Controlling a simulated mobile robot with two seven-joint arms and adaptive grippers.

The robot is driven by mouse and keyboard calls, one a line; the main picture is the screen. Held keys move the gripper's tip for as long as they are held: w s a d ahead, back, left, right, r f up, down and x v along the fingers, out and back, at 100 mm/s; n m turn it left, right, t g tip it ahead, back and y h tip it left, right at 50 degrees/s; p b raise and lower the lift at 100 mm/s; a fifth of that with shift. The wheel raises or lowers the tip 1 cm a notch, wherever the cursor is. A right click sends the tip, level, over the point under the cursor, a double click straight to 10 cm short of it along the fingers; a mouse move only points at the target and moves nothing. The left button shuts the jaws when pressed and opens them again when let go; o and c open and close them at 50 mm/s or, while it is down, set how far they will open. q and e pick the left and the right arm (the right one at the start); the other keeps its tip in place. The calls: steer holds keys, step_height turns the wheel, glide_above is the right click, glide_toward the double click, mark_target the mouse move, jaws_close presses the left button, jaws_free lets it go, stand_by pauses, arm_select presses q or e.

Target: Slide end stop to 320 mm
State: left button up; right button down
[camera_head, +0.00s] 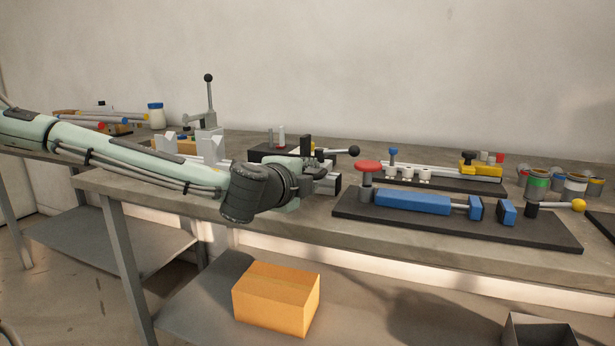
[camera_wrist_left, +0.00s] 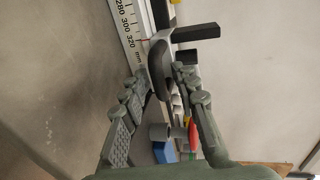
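The end stop (camera_wrist_left: 158,58) shows in the left wrist view as a light grey piece with a dark rounded handle, beside the printed scale (camera_wrist_left: 129,30). The marks 280, 300 and 320 mm are readable, and the stop lies close to the 320 end; its exact reading cannot be told. My left gripper (camera_wrist_left: 161,76) has its fingers apart on either side of the dark handle; firm contact is not visible. In the head view my left gripper (camera_head: 305,178) is at the bench fixture, and my wrist hides much of the stop and rail. My right gripper is not in view.
A black ball-ended lever (camera_head: 353,151) stands close right of my gripper. A dark board (camera_head: 420,222) with blue blocks and a red knob (camera_head: 367,166) lies further right. An upright lever (camera_head: 209,92) stands behind my forearm. An orange box (camera_head: 275,300) sits on the lower shelf.

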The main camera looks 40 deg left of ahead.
arm_select(q)
steer(key=shift+a, duration=0.15)
steer(key=shift+s, duration=0.15)
steer(key=v, duration=0.5)
steer(key=shift+s+r, duration=0.2)
steer(key=shift+s, duration=0.05)
steer(key=shift+v, duration=0.8)
steer(key=shift+f, duration=0.1)
